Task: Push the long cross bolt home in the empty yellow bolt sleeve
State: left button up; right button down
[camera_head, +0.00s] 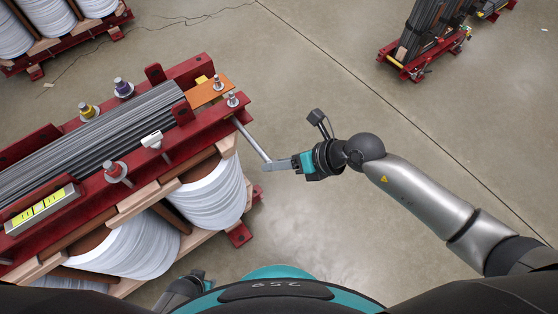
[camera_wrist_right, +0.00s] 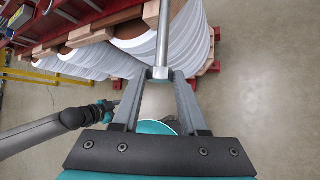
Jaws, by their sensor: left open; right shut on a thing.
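My right gripper (camera_head: 276,164) is shut on the near end of a long grey bolt (camera_head: 250,138), at the right end of the transformer core. The bolt slants up and left, and its far end meets the red clamp beam (camera_head: 205,112). I cannot tell how deep it sits. In the right wrist view the bolt (camera_wrist_right: 162,40) runs away from between the fingertips (camera_wrist_right: 161,76). The yellow sleeve for it cannot be made out at that spot. My left gripper (camera_wrist_right: 108,108) is low at the left in the right wrist view, open, apart from the bolt.
The core's grey laminations (camera_head: 100,120) lie between red beams above white coils (camera_head: 212,188). A yellow level (camera_head: 42,210), upright bolts with coloured collars (camera_head: 88,110) and an orange plate (camera_head: 208,92) are on top.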

pick_arm(q)
jog(key=shift+r+p, duration=0.65)
jog(key=shift+r, duration=0.05)
pick_arm(e)
jog(key=shift+r, duration=0.15)
dwell(0.8)
pick_arm(q)
jog(key=shift+s+a+f, duration=0.45)
jog(key=shift+s+f, duration=0.05)
jog(key=shift+s, duration=0.1)
dwell(0.4)
jog(key=shift+s+a+f, duration=0.15)
jog(key=shift+s+a, duration=0.05)
jog(key=shift+s+a+f, duration=0.35)
jog(key=shift+s+a, duration=0.15)
jog(key=shift+s, duration=0.25)
